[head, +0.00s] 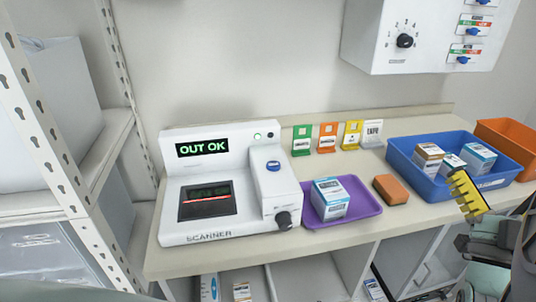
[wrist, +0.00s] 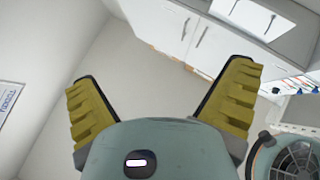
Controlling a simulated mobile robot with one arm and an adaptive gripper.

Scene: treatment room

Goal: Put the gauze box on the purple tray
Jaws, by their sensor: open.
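A white-and-blue box (head: 329,199) stands upright on the purple tray (head: 362,196), right of the scanner. Its label is too small to read, so I cannot tell for sure that it is the gauze box. The blue bin (head: 405,178) holds a brown-and-white box (head: 428,157), a smaller white box (head: 449,164) and a blue-and-white box (head: 479,157). My gripper (head: 466,192) is at the right, in front of the blue bin and apart from the purple tray. In the wrist view my gripper (wrist: 163,72) is open, with nothing between its yellow fingers.
The white scanner (head: 228,190) shows "OUT OK" at the left of the counter. An orange-brown block (head: 391,189) lies between tray and blue bin. An orange bin (head: 507,139) stands at the far right. Colored cards (head: 328,138) stand behind the tray. A white control box (head: 425,35) hangs above.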

